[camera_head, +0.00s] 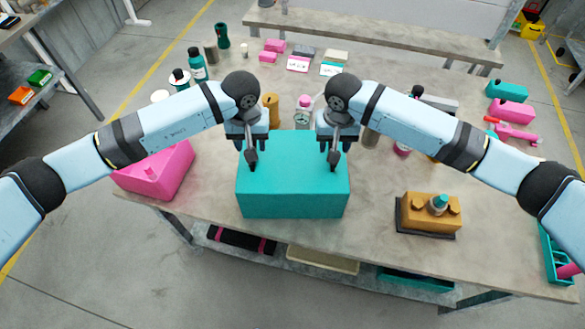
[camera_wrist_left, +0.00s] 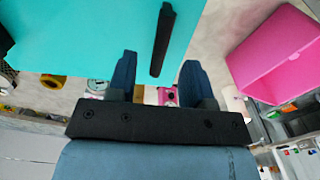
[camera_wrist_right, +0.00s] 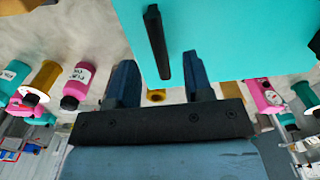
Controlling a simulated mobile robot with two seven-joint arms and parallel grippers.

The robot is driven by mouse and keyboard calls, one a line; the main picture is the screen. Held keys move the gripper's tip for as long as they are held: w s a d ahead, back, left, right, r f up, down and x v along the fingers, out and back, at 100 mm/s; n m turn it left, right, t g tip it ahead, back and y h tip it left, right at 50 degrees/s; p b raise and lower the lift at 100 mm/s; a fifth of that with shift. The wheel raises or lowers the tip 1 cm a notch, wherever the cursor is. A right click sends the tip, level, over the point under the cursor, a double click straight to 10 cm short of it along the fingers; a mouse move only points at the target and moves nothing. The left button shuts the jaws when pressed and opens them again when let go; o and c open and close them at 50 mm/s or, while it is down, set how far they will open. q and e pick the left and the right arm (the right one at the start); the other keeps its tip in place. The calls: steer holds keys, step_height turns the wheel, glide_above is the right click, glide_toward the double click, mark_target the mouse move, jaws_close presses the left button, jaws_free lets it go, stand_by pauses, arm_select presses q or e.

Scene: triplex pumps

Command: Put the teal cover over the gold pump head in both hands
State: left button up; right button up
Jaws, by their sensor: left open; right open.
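The teal cover (camera_head: 293,192) is a box standing at the near edge of the table, with two black handles on top. My left gripper (camera_head: 253,145) is open over its left black handle (camera_wrist_left: 162,40). In the left wrist view the handle lies between and just beyond the open fingers (camera_wrist_left: 155,62). My right gripper (camera_head: 336,145) is open over the right black handle (camera_wrist_right: 157,42), which likewise lines up between its fingers (camera_wrist_right: 158,65). Contact with the handles cannot be told.
A pink box (camera_head: 155,170) stands left of the cover. Bottles and a small gauge (camera_head: 303,115) stand behind the cover. Pink and teal pieces (camera_head: 512,110) lie at the far right. Bare table lies between the cover and the gold pump head.

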arm_select(q)
steer(key=shift+f, duration=2.05)
arm_select(e)
steer(key=shift+f, duration=2.05)
arm_select(q)
jaws_close()
arm_select(e)
jaws_close()
arm_select(q)
steer(key=shift+r, duration=0.1)
arm_select(e)
steer(key=shift+r, duration=0.1)
